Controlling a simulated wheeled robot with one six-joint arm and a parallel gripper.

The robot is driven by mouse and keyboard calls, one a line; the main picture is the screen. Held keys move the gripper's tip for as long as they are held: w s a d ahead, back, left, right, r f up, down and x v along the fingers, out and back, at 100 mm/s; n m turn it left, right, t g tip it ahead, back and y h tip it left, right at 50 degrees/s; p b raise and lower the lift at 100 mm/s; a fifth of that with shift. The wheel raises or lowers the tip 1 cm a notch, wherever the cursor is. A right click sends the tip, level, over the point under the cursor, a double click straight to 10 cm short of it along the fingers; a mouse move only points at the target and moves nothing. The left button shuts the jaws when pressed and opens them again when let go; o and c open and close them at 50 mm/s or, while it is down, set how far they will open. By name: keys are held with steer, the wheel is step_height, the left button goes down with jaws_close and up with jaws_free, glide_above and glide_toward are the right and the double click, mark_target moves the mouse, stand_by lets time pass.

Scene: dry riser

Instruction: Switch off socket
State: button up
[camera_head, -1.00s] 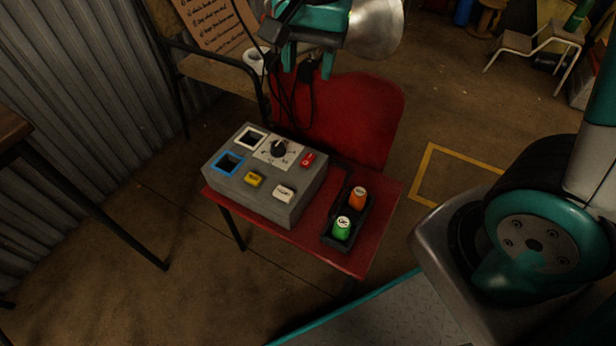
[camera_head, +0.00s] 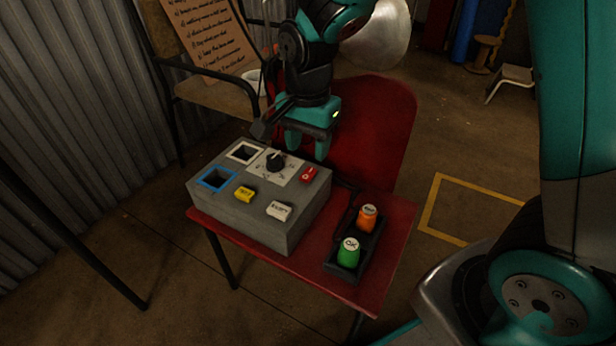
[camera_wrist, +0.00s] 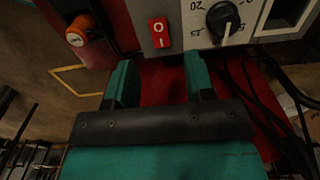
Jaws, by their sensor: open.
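A grey control box (camera_head: 262,236) stands on a red chair seat. The red rocker switch (camera_head: 308,174) is on its top, near the edge closest to the chair's backrest. In the wrist view the red switch (camera_wrist: 160,33) shows the marks I and O; which side is pressed I cannot tell. My gripper (camera_head: 308,150) is open and empty, just behind the box, near the switch. In the wrist view its two teal fingers (camera_wrist: 158,80) are apart and point toward the box, with the switch beyond the gap between them.
A black dial (camera_head: 276,161), a yellow button (camera_head: 244,194), a white button (camera_head: 279,211) and two square openings share the box top. A black tray (camera_head: 339,267) holds an orange piece (camera_head: 366,217) and a green piece (camera_head: 349,253). The red backrest (camera_head: 385,115) stands behind my gripper.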

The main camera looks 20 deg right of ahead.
mark_target(308, 174)
step_height(308, 174, down, 6)
steer(key=shift+r+b, duration=0.1)
steer(key=shift+b, duration=1)
jaws_close()
steer(key=shift+s+a+r+h+p, duration=0.2)
steer(key=shift+h+p, duration=0.1)
steer(key=shift+p, duration=0.4)
steer(key=shift+f+t+h+p, duration=0.25)
steer(key=shift+t+h+p, duration=0.15)
steer(key=shift+t+h, duration=0.3)
jaws_free()
